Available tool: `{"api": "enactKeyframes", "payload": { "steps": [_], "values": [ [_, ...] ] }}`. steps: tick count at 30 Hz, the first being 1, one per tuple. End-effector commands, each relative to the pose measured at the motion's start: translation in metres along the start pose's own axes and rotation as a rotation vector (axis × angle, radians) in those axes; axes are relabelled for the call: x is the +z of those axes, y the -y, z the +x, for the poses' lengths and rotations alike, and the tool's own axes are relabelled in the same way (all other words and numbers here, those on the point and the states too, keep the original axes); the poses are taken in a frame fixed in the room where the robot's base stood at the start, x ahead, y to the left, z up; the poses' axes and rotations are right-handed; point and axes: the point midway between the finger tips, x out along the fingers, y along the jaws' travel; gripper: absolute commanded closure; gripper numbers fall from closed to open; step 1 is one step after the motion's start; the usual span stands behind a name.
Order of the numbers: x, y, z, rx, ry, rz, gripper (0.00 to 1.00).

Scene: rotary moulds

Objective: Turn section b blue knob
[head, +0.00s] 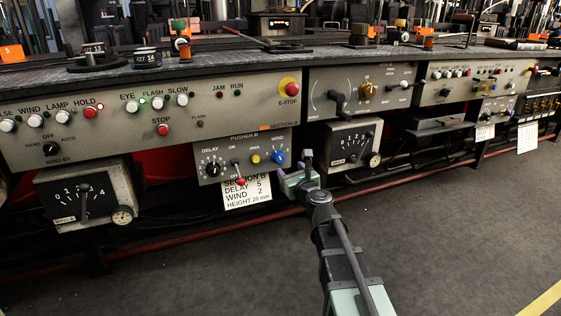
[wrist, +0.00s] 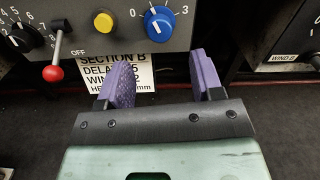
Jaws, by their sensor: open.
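The blue knob (head: 278,157) sits at the right end of the grey Pusher B panel (head: 210,168), under the Section B panel. In the wrist view the blue knob (wrist: 160,23) is at the top centre, with a white mark and scale digits 0 and 3 beside it. My gripper (head: 296,176) is in front of and just below the knob in the head view. In the wrist view my gripper (wrist: 163,75) has its two purple fingers apart, with nothing between them. The fingertips are below the knob in that picture; I see no contact.
A yellow knob (wrist: 104,22), a red-tipped lever (wrist: 54,72) and a black delay knob (head: 212,169) are left of the blue knob. A card (head: 246,193) below reads Delay 5, Wind 2. A gauge box (head: 343,146) stands right. The floor in front is clear.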

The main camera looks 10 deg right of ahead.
Motion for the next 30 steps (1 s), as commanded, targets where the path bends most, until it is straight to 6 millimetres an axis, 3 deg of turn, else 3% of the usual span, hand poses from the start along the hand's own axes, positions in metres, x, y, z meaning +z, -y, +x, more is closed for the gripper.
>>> {"api": "enactKeyframes", "payload": {
  "steps": [9,13,20,27,30],
  "values": [
    [0.000,0.000,0.076,0.002,0.000,-0.002,0.40],
    [0.000,-0.001,0.088,0.001,0.000,-0.003,0.40],
    [0.000,-0.001,0.088,0.001,0.000,-0.003,0.41],
    [0.000,-0.001,0.088,0.002,0.000,-0.003,0.78],
    [0.000,-0.001,0.088,0.002,0.000,-0.003,0.89]
  ]
}}
